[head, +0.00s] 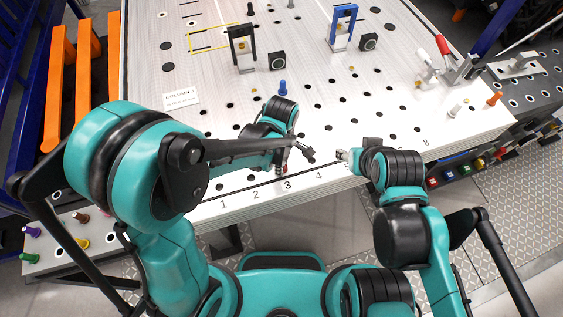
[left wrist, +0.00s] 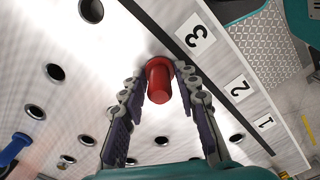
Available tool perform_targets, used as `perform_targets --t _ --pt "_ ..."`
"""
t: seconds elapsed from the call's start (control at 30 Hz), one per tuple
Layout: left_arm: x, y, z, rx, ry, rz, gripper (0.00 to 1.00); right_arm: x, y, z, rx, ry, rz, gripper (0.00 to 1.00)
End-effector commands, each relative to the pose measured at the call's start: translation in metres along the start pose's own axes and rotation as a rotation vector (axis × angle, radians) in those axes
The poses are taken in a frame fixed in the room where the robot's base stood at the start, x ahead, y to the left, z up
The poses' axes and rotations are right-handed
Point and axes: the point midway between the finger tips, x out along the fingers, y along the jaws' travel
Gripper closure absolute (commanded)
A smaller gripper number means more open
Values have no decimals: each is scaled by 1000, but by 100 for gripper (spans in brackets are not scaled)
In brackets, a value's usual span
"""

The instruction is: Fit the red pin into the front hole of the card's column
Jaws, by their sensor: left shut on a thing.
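The red pin (left wrist: 160,88) is between the fingertips of my left gripper (left wrist: 159,76) in the left wrist view, beside the printed number 3. My left gripper is shut on it. Its flange lies close to the white perforated plate, but I cannot tell whether it touches the plate or sits in a hole. In the head view my left gripper (head: 290,158) is at the plate's front edge, above the 3, and mostly hides the pin. The white card (head: 181,99) lies on the plate at left; its text is too small to read surely. My right gripper (head: 343,154) is near number 5; its fingers are unclear.
A blue pin (head: 282,88) stands behind my left gripper. A black frame (head: 241,48) and a blue frame (head: 342,27) stand farther back. A red-handled clamp (head: 445,52) is at right. A side rack (head: 82,230) with coloured pins is at lower left.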

Motion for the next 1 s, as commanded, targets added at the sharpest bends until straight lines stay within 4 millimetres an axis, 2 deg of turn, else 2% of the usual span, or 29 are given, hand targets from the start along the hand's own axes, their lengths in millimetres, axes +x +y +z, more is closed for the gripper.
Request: perform_targets --t 0.03,0.1,0.13,0.4,0.53,0.67,1.0 --pt "0 0 0 0 0 0 67 0 0 0 0 0 0 52" --pt "0 0 0 0 0 0 48 0 0 0 0 0 0 52" --pt "0 0 0 0 0 0 45 0 0 0 0 0 0 52" --pt "0 0 0 0 0 0 45 0 0 0 0 0 0 52" --pt "-8 0 0 0 0 0 45 0 0 0 0 0 0 52" --pt "-29 0 0 0 0 0 45 0 0 0 0 0 0 52" --pt "-98 0 0 0 0 0 45 0 0 0 0 0 0 52"
